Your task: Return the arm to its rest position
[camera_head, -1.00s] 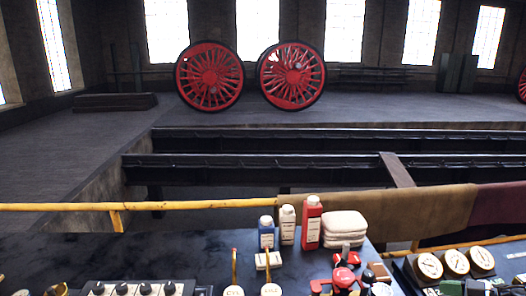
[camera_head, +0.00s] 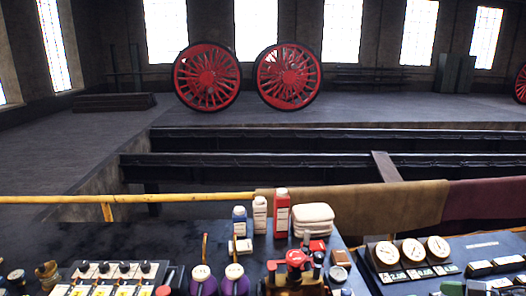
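Neither of my grippers and no part of my arms shows in the head view. Whether they are open or shut, and whether they hold anything, cannot be seen. The dark workbench (camera_head: 120,238) fills the lower part of the view, and no arm reaches over its visible part.
On the bench stand blue (camera_head: 239,222), white (camera_head: 260,214) and red bottles (camera_head: 281,213), folded pale cloths (camera_head: 312,219), a red-topped fitting (camera_head: 296,258), two purple cans (camera_head: 235,283), a switch panel (camera_head: 112,279) and a gauge panel (camera_head: 412,252). A yellow rail (camera_head: 130,199) runs behind; red wheels (camera_head: 207,77) stand far back.

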